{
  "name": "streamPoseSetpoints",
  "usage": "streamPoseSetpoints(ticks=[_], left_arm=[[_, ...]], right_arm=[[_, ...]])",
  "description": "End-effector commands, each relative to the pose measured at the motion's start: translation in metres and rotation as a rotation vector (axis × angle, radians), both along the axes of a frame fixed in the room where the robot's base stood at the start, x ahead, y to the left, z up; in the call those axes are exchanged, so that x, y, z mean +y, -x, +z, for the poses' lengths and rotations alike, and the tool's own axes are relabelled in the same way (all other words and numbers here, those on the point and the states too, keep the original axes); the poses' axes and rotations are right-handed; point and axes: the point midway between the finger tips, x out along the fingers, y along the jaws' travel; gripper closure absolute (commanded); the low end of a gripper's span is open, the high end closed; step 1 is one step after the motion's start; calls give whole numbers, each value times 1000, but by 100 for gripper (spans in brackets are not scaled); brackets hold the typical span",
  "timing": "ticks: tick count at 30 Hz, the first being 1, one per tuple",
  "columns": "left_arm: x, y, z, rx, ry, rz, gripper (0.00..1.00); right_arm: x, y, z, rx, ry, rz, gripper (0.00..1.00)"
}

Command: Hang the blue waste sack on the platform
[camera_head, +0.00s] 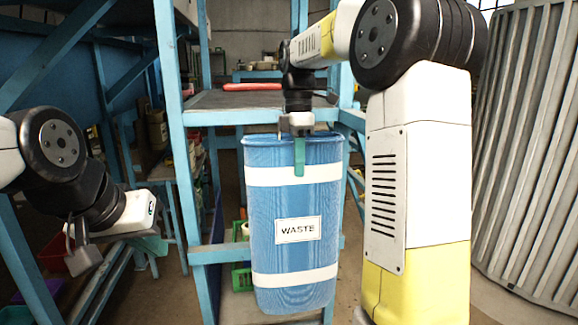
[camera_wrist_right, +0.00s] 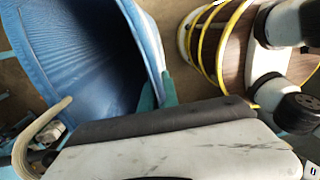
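The blue waste sack (camera_head: 262,218), with white bands and a WASTE label, hangs upright in front of the blue platform frame (camera_head: 177,130). Its open mouth and inner wall show in the right wrist view (camera_wrist_right: 75,50). My right gripper (camera_head: 299,160) is at the sack's front rim, with one green finger outside. In the right wrist view, its green fingers (camera_wrist_right: 158,94) are shut on the rim. The platform's grey deck (camera_head: 225,101) is just behind and above the rim. I cannot tell whether the sack touches the platform. My left gripper (camera_head: 150,243) is apart from the sack; its finger opening is unclear.
A red-orange item (camera_head: 252,87) lies on the deck. A green crate (camera_head: 241,277) is low behind the sack. A ribbed grey panel (camera_head: 530,150) stands at the right. A cream curved bar (camera_wrist_right: 38,135) is near the sack in the right wrist view.

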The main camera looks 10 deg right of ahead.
Motion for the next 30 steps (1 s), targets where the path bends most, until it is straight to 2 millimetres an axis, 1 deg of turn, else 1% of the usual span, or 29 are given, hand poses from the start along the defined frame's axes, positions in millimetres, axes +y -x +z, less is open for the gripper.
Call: streamPoseSetpoints(ticks=[17, 30], left_arm=[[0, 0, 0, 0, 0, 0, 100], [0, 0, 0, 0, 0, 0, 100]], right_arm=[[0, -2, 0, 1, 0, -1, 100], [0, -14, -2, 1, 0, -1, 100]])
